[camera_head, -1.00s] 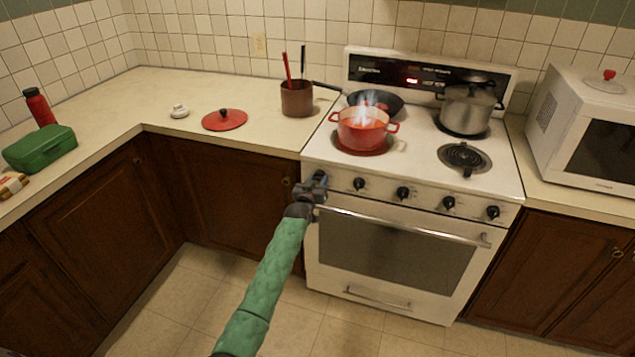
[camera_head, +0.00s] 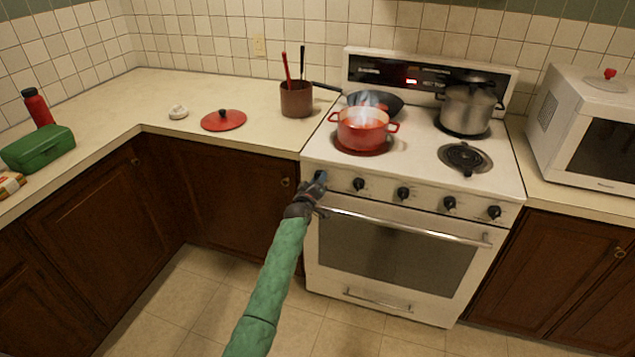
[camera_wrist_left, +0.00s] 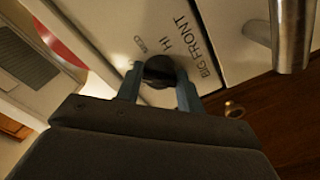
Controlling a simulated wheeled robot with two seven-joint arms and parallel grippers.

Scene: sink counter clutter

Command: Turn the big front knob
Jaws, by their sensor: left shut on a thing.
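The big front knob (camera_wrist_left: 158,70) is dark and round, on the white stove panel beside the words BIG FRONT, HI and MED in the left wrist view. My left gripper (camera_wrist_left: 158,88) is shut on it, with one blue-grey finger on each side. In the head view my left gripper (camera_head: 319,184) is at the left end of the stove's front panel, with my green arm below it. There the gripper largely hides the knob. The knob's pointer is hard to read. My right gripper is not in view.
A red pot (camera_head: 362,130) with pale wisps above it stands on the front left burner. More black knobs (camera_head: 403,193) line the panel to the right. The oven handle (camera_head: 400,222) runs just below. A steel pot (camera_head: 468,108) stands at the back right.

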